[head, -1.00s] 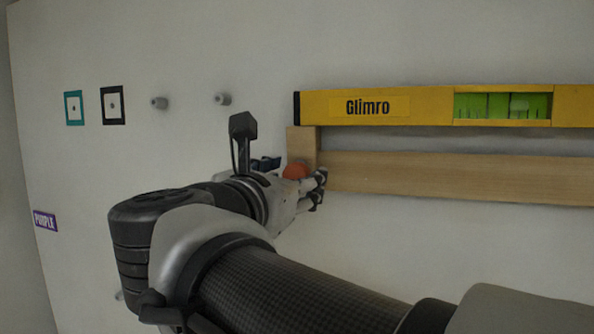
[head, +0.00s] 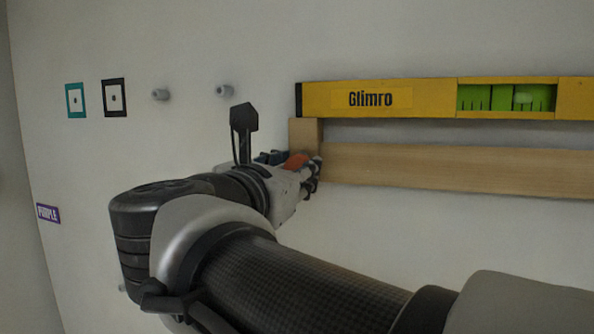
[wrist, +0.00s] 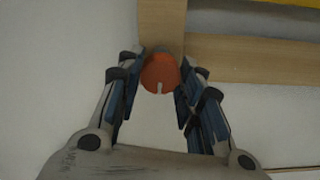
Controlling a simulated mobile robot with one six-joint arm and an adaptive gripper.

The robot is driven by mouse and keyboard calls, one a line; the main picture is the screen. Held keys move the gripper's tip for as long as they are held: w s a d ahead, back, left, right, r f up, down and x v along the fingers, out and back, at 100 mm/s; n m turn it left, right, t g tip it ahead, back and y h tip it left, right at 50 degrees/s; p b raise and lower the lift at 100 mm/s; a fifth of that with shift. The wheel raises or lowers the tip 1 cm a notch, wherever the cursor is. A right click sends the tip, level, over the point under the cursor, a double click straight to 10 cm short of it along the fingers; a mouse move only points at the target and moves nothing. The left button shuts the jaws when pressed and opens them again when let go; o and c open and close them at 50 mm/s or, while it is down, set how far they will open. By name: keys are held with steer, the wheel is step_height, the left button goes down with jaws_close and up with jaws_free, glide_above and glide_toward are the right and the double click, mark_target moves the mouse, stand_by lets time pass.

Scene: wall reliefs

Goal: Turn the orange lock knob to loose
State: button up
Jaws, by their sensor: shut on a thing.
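The orange lock knob (head: 296,161) sits at the left end of the wooden rail, low on the upright wooden block (head: 306,133). In the wrist view the knob (wrist: 160,73) is round, with a pale slot mark at its lower edge, pointing down. My gripper (head: 298,166) is at the knob, with its fingers on either side of it; in the wrist view my gripper (wrist: 161,80) is shut on the knob. In the head view the fingers hide part of the knob.
A purple label (head: 48,213) is at far left. The wall below the rail is clear.

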steer(key=shift+n, duration=0.3)
steer(key=n+p, duration=0.2)
steer(key=n, duration=1.1)
steer(key=shift+r, duration=0.15)
steer(key=n+p, duration=0.2)
steer(key=n, duration=0.3)
steer(key=shift+n+p, duration=0.65)
steer(key=shift+n, duration=7.95)
